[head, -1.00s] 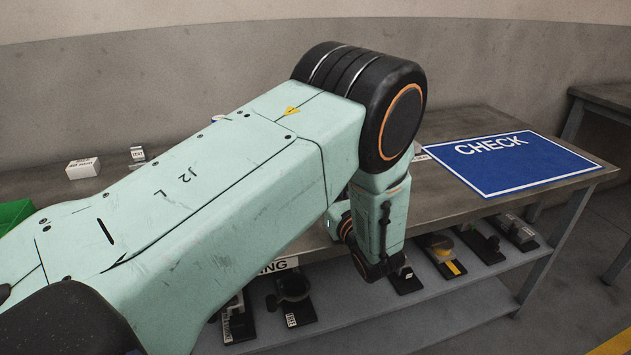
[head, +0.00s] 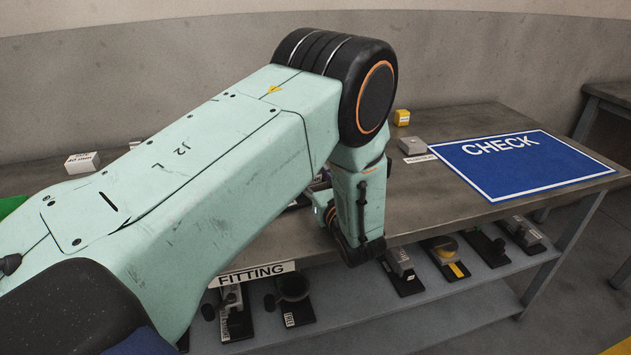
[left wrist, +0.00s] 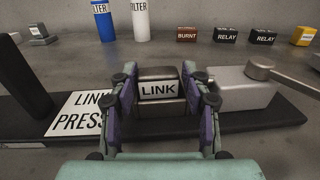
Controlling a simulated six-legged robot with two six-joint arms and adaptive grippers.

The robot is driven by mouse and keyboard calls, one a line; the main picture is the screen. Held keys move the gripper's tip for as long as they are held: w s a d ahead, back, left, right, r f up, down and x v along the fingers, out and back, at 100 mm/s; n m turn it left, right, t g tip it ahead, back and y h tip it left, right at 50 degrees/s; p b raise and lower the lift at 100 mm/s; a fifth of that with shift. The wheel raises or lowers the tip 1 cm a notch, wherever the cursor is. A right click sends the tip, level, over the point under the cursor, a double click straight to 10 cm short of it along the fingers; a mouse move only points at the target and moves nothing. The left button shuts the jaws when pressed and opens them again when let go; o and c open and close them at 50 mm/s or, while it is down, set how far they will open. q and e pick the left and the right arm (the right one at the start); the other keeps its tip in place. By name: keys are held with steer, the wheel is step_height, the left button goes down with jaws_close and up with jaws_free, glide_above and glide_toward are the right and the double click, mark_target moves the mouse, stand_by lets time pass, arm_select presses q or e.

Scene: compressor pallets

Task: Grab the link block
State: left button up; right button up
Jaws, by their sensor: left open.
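The link block (left wrist: 158,91) is a grey metal block labelled LINK, in the middle of the left wrist view. It sits on the dark base of the link press (left wrist: 75,116). My left gripper (left wrist: 162,105) is open, with one finger on each side of the block. I cannot tell whether the fingers touch it. In the head view my left arm hides the left gripper and the block. My right gripper is in no view.
In the left wrist view a grey metal piece (left wrist: 242,88) with a lever stands right of the block. A blue filter (left wrist: 104,22), a white filter (left wrist: 139,20) and relay blocks (left wrist: 225,35) stand behind. A blue CHECK mat (head: 530,165) lies at the bench's right.

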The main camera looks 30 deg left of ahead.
arm_select(q)
steer(key=shift+s+d+r, duration=0.1)
steer(key=shift+s+r, duration=0.2)
steer(key=shift+s, duration=0.1)
steer(key=c, duration=0.4)
steer(key=shift+w+f, duration=0.2)
steer(key=shift+w, duration=0.05)
steer(key=c, duration=0.5)
steer(key=shift+s+r, duration=0.1)
steer(key=shift+r, duration=0.05)
jaws_close()
